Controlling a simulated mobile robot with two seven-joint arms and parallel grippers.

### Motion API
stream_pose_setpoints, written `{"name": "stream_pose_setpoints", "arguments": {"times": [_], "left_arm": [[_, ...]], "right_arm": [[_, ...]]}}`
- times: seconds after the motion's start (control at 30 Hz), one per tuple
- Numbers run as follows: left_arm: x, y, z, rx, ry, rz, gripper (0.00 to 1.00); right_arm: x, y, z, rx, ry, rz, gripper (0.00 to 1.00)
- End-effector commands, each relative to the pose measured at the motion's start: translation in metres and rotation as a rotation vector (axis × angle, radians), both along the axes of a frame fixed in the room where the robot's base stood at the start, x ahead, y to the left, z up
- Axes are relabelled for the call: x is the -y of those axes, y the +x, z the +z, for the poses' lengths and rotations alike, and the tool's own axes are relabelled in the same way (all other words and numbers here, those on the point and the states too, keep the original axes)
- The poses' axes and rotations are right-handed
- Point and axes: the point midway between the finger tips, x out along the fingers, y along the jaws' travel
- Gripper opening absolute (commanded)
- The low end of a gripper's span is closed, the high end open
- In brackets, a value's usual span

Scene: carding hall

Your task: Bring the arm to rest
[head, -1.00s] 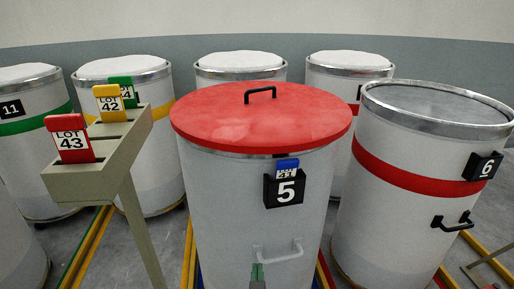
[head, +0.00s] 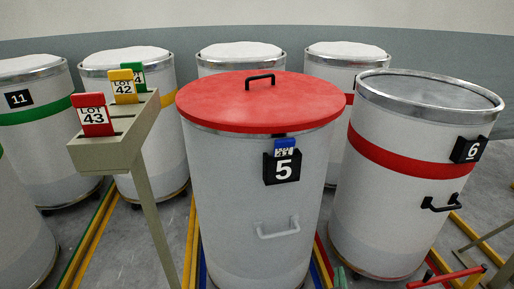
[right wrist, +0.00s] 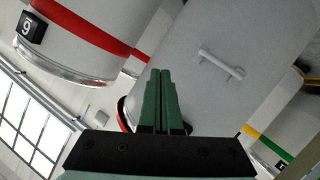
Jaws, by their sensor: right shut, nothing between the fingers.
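My right gripper (head: 340,278) shows only as a green tip at the bottom edge of the head view, low beside the can numbered 5. In the right wrist view its two green fingers (right wrist: 161,78) are together with nothing between them. They point towards the grey wall of a can with a white handle (right wrist: 222,64) and appear apart from it. Can 5 (head: 240,190) carries a red lid (head: 260,105) with a black handle. A blue card (head: 285,146) sits in its black number holder (head: 282,167). My left gripper is not in view.
Can 6 (head: 395,215) stands close on the right, with a red band and black handle. A stand (head: 135,125) on the left holds red, yellow and green lot cards. More cans stand behind. A red bar (head: 445,278) lies low at right. Coloured lines mark the floor.

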Motion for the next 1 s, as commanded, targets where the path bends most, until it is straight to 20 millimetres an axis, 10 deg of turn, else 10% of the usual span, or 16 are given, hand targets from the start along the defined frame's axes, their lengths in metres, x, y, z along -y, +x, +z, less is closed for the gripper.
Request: {"name": "stream_pose_setpoints", "arguments": {"times": [0.13, 0.53, 1.0], "left_arm": [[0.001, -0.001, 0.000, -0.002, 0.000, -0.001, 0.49], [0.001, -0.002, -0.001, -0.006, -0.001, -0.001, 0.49], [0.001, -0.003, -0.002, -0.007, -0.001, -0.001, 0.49]], "right_arm": [[0.061, 0.000, 0.002, 0.000, -0.134, -0.021, 0.00], [0.054, -0.121, -0.107, -0.451, -0.003, 0.189, 0.00], [0.059, -0.220, -0.116, -0.523, 0.135, 0.364, 0.00]]}}
